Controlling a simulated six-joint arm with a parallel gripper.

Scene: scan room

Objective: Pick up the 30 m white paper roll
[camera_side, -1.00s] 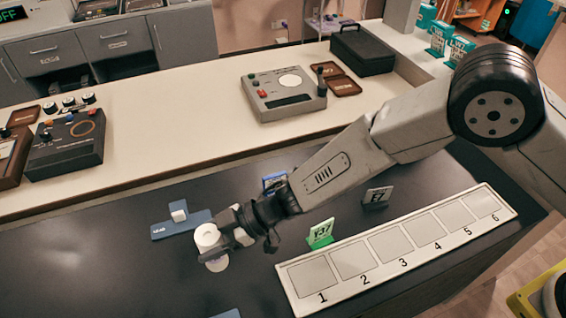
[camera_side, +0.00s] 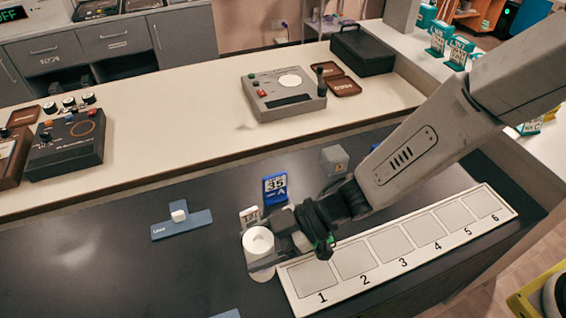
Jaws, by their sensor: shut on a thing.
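A white paper roll (camera_side: 258,241) sits upright between the fingers of my gripper (camera_side: 266,246), left of the numbered strip's square 1. My gripper is shut on it from the right. I cannot tell how high the roll is above the dark table, and no 30 m marking is readable on it. The fingers hide part of the roll's side.
The white strip (camera_side: 445,211) has squares numbered 1 to 6.

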